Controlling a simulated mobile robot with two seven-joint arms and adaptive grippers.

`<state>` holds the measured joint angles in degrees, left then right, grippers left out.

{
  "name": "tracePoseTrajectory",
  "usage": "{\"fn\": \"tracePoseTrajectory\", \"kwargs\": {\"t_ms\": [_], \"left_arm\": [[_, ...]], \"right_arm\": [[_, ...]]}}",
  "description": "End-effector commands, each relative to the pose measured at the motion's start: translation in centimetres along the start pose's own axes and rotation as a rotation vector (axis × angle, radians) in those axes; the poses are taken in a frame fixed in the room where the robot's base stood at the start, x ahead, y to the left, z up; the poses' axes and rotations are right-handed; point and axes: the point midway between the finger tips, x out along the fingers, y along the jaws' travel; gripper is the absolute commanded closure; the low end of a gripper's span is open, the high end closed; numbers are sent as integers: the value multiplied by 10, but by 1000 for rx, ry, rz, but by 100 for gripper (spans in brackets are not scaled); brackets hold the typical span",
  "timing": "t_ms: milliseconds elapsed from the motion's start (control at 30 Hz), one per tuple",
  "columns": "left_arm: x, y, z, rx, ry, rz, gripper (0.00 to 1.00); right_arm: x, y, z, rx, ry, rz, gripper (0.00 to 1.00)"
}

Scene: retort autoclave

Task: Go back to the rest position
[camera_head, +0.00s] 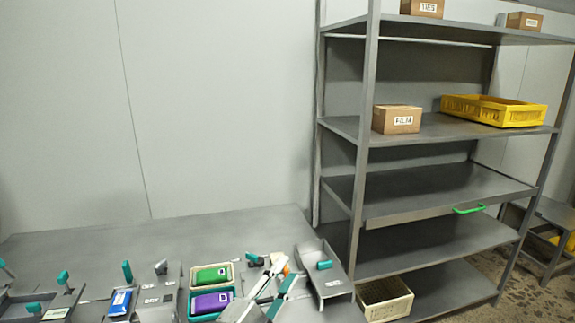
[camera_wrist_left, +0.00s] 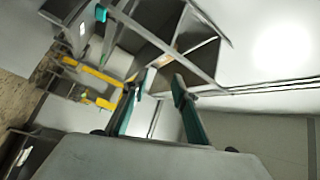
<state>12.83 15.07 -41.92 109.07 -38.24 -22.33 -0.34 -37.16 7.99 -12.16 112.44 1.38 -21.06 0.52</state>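My left gripper (camera_head: 280,284) is low in the middle of the head view, over the front part of the grey worktop (camera_head: 255,221). In the left wrist view its two teal fingers (camera_wrist_left: 159,82) stand apart with nothing seen between them. Its shape is partly lost among the items behind it in the head view. My right gripper is not clearly seen in either view.
Green (camera_head: 211,275) and purple (camera_head: 210,302) packs sit in small trays on the worktop, left of the gripper. A blue pack (camera_head: 120,302) lies further left. A grey shelf rack (camera_head: 442,190) stands right, holding a yellow crate (camera_head: 493,111) and cardboard boxes (camera_head: 397,119). The worktop's back is clear.

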Motion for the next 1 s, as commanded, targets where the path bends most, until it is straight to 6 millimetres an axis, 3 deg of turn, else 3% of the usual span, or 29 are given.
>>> {"fn": "tracePoseTrajectory", "kwargs": {"t_ms": [100,200,400,600,1000], "left_arm": [[-47,1,63,-116,-259,12,72],[-96,8,112,-188,-466,45,72],[-211,30,183,-285,-824,149,72],[-299,43,211,-321,-1046,247,72],[-412,50,223,-336,-1290,385,72]], "right_arm": [[0,0,0,0,0,0,100],[0,0,0,0,0,0,100],[0,0,0,0,-1,0,100],[0,0,1,0,-1,-1,100],[0,0,1,0,-1,-1,100]]}}
